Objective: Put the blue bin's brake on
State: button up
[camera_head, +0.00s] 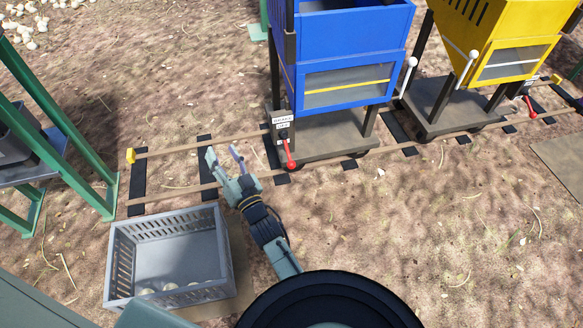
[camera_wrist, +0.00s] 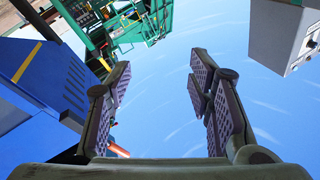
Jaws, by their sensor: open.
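The blue bin (camera_head: 345,55) stands on a dark wheeled cart on rails at the top middle of the head view. Its brake lever (camera_head: 290,157), red with a round red knob, sits at the cart's left front corner, below a small white sign (camera_head: 284,121) whose wording seems to read "brake off". My gripper (camera_head: 224,153) is open and empty, left of the lever and apart from it, above the rails. In the wrist view my gripper (camera_wrist: 158,75) has its fingers spread with sky between them. The blue bin (camera_wrist: 45,85) fills the left side there; an orange-red piece (camera_wrist: 117,149) shows beside the left finger.
A yellow bin (camera_head: 490,40) on its own cart, with a red lever (camera_head: 530,107), stands at the right. A grey crate (camera_head: 170,255) with several pale round things lies below my gripper. A green frame (camera_head: 60,120) stands at left. The ground at lower right is clear.

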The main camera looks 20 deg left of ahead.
jog(key=w+d+f+n+h+b, duration=0.15)
jog(key=w+d+f+b, duration=0.35)
jog(key=d+f, duration=0.65)
jog(key=h+b, duration=0.1)
jog(key=b, duration=0.8)
send_near(293, 167)
jog(key=shift+n+g, duration=0.3)
jog(key=shift+n, duration=0.05)
jog(key=b+x, duration=0.1)
jog(key=x, duration=1)
jog(key=shift+w+a+b, duration=0.1)
jog(key=shift+w+b, duration=0.2)
jog(key=shift+w, duration=0.05)
jog(key=shift+c, duration=0.2)
grip_shut()
